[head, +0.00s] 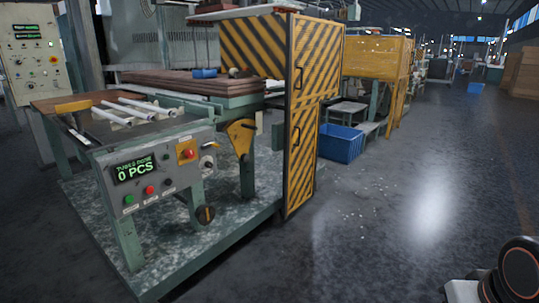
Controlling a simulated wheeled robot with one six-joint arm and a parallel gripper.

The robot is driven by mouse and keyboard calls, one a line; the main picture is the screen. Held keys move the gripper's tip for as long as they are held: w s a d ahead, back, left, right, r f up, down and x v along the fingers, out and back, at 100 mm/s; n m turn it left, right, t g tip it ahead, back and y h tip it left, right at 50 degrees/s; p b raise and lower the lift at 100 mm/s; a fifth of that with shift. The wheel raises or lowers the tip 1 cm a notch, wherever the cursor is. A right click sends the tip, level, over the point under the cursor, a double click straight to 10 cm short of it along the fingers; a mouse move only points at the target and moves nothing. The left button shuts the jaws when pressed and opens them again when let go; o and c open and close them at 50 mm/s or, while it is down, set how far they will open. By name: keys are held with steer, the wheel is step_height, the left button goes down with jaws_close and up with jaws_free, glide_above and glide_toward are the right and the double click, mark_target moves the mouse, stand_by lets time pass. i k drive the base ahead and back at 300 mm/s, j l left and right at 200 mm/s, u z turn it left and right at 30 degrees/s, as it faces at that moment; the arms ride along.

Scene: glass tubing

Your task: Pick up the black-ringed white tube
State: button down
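Several thin white tubes (124,109) lie side by side on the flat bed (75,103) of a green machine at the left in the head view. They are small in the picture, and I cannot tell which one has black rings. A dark and pale part of my own arm shows at the bottom right corner, far from the tubes. My gripper itself is not in view.
The machine has a control box (150,175) with a display reading "0 PCS" and buttons. A yellow-black striped cabinet (303,110) stands right of it, with a blue bin (340,143) beyond. The grey floor (400,220) is open at the right.

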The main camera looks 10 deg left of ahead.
mark_target(170, 113)
steer(key=i+u, duration=0.55)
steer(key=u, duration=0.15)
steer(key=i+u, duration=0.8)
steer(key=k+j, duration=0.05)
